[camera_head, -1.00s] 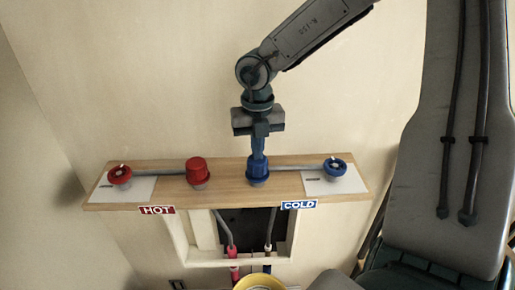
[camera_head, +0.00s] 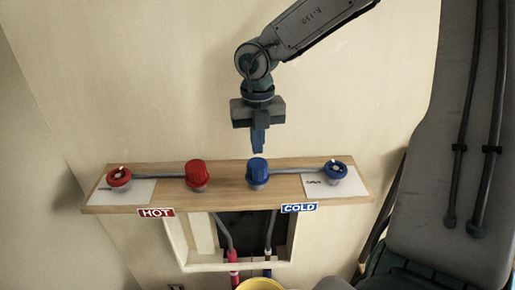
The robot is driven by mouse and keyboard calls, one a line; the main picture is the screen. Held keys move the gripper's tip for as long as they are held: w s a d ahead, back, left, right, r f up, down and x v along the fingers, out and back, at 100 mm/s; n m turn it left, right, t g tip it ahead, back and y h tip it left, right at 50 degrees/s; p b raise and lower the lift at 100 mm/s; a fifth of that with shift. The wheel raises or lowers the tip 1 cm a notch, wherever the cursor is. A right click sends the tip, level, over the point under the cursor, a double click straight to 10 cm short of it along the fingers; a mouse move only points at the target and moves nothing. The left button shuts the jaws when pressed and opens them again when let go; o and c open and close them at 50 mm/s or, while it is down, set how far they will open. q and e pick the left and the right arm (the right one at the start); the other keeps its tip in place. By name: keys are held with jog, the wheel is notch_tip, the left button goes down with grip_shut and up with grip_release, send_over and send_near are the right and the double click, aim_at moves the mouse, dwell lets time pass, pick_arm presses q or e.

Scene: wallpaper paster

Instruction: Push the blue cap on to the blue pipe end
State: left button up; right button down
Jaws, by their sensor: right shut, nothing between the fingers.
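The blue cap (camera_head: 257,169) sits upright over the end of the cold pipe on the wooden board, with a grey metal collar showing under it. My right gripper (camera_head: 258,151) is shut and empty, pointing straight down just above the blue cap. A small gap seems to show between the fingertips and the cap top. The pipe end itself is hidden under the cap. My left gripper is not in view.
A red cap (camera_head: 196,173) stands left of the blue one. A wall opening (camera_head: 240,236) with pipes is below.

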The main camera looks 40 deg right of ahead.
jog(key=shift+r, duration=0.45)
notch_tip(320, 180, up, 5)
notch_tip(320, 180, up, 5)
jog(key=p, duration=0.5)
send_over(258, 162)
jog(key=shift+f, duration=0.15)
jog(key=shift+a, duration=0.1)
